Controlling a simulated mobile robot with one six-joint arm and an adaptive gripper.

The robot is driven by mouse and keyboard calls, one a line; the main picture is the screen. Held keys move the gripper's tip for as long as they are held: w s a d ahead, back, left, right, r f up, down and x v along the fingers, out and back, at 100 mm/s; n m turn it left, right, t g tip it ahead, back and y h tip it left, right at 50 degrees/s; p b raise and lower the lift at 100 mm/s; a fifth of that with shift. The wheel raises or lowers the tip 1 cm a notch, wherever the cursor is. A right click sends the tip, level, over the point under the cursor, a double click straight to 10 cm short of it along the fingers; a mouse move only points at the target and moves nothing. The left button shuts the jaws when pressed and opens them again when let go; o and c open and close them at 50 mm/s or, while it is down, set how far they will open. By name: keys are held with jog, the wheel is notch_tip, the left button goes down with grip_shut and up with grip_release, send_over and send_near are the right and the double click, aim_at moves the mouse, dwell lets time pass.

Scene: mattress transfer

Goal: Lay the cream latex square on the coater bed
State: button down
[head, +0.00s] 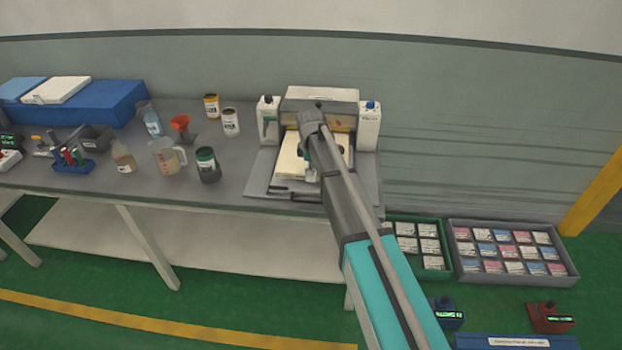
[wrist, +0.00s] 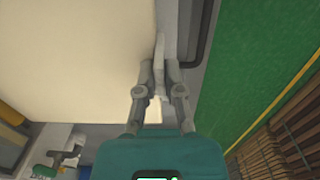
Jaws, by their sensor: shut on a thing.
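The cream latex square (head: 287,165) is over the bed of the coater (head: 320,95) in the head view, partly hidden behind my arm. In the wrist view the square (wrist: 75,60) fills the upper left as a flat pale sheet. The grey coater bed (head: 262,186) shows around it at the front and left. My gripper (wrist: 161,82) is shut on the square's edge near a corner. In the head view my wrist hides much of the grip. I cannot tell whether the square's whole underside touches the bed.
A blue block (head: 105,108) with pale blue and white slabs stands at the bench's left. Jars and a measuring jug (head: 165,155) stand left of the coater. A grey crate (head: 510,252) and a green crate (head: 435,262) of boxes sit on the floor to the right.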

aim_at(311, 181)
jog(key=shift+f+b, duration=1.25)
jog(key=shift+f, duration=0.45)
jog(key=c, duration=0.8)
grip_release()
jog(key=shift+o, duration=0.2)
jog(key=shift+r, duration=0.3)
notch_tip(311, 181, up, 12)
jog(key=p, duration=1.2)
jog(key=shift+s+f, duration=0.1)
jog(key=shift+s, duration=0.05)
